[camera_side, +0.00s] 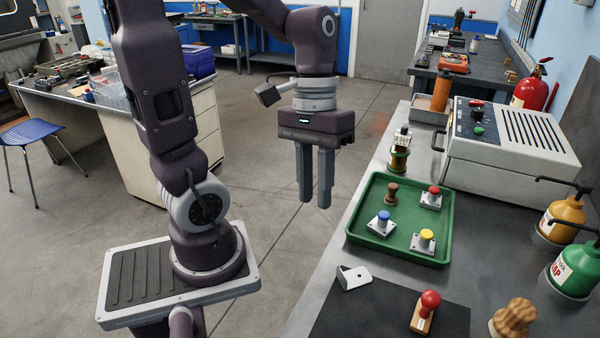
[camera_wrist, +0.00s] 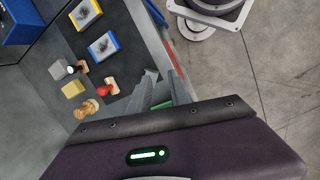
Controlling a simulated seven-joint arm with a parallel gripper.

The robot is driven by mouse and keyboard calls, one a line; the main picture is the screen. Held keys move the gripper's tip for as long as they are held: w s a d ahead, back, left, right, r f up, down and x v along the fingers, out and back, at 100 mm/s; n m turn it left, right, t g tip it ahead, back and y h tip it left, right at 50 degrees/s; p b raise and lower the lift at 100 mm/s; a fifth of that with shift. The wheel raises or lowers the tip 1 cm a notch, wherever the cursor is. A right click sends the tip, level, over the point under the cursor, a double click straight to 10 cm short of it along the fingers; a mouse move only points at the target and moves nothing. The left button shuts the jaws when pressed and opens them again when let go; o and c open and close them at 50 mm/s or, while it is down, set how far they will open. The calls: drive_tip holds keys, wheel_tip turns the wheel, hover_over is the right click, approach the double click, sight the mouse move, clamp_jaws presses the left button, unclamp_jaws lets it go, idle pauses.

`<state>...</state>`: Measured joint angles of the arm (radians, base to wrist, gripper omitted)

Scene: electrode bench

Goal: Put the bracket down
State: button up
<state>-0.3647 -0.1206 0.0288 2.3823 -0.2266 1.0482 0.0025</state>
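The bracket (camera_side: 354,277) is a small pale metal piece with a dark hole. It lies on the grey bench by the corner of the black mat (camera_side: 375,318), near the bench's front edge. My gripper (camera_side: 315,203) hangs with its fingers pointing down, high and to the left of the green tray, apart from the bracket. A gap shows between the two fingers and nothing is held in it. In the wrist view the fingers (camera_wrist: 162,76) are also apart; the bracket cannot be told clearly from the fingertip there.
The green tray (camera_side: 358,231) holds buttons on metal plates and a brown peg. A red-knobbed stamp (camera_side: 429,302) stands on the mat, with a wooden piece (camera_side: 513,317) to its right. A grey machine (camera_side: 520,150) and pump bottles (camera_side: 572,270) stand behind.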

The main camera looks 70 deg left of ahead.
drive_tip(key=s+d+r+m+t+y, duration=0.2)
drive_tip(key=s+r+m+t, duration=0.1)
drive_tip(key=r+m+t, duration=0.2)
drive_tip(key=shift+s+d+r+m+t+y, duration=0.15)
drive_tip(key=shift+s+r+m+t+y, duration=0.3)
drive_tip(key=shift+t, duration=0.25)
